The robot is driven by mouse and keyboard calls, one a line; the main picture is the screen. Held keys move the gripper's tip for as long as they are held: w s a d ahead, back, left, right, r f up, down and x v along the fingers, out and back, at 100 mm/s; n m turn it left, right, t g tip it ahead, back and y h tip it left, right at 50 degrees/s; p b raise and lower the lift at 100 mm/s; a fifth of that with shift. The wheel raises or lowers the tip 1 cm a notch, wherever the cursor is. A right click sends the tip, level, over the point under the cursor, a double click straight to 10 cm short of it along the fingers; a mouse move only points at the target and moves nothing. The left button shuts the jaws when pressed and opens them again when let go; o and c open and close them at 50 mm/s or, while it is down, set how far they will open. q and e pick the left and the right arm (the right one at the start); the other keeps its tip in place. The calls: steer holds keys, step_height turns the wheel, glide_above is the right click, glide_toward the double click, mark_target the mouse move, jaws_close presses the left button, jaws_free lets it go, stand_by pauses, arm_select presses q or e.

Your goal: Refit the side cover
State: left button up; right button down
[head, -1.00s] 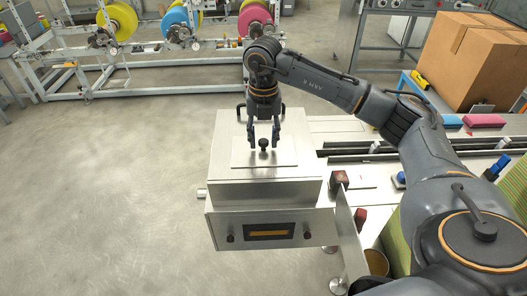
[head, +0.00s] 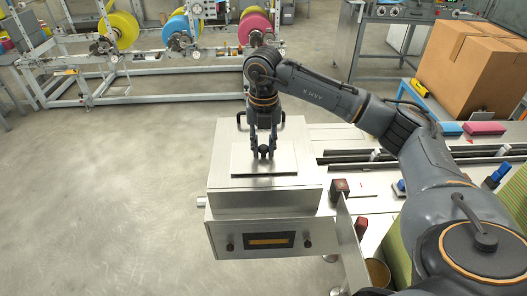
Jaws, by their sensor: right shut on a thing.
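A thin pale metal plate (head: 242,165) with a dark round knob (head: 264,151) lies flat at the top of the steel machine housing (head: 220,190); it looks like the cover. Whether it rests on the housing or is slightly raised I cannot tell. My right gripper (head: 264,153) points down over the plate, its fingers closed around the knob and partly hiding it. My left gripper is out of view.
A front panel (head: 220,244) with a dark display and two knobs is on the housing's near side. A red-topped block (head: 340,187) stands at its right, beside a conveyor (head: 440,155). Open floor (head: 100,190) lies left.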

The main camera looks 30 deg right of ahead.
steer(key=shift+r+p, duration=1.35)
steer(key=shift+r, duration=0.9)
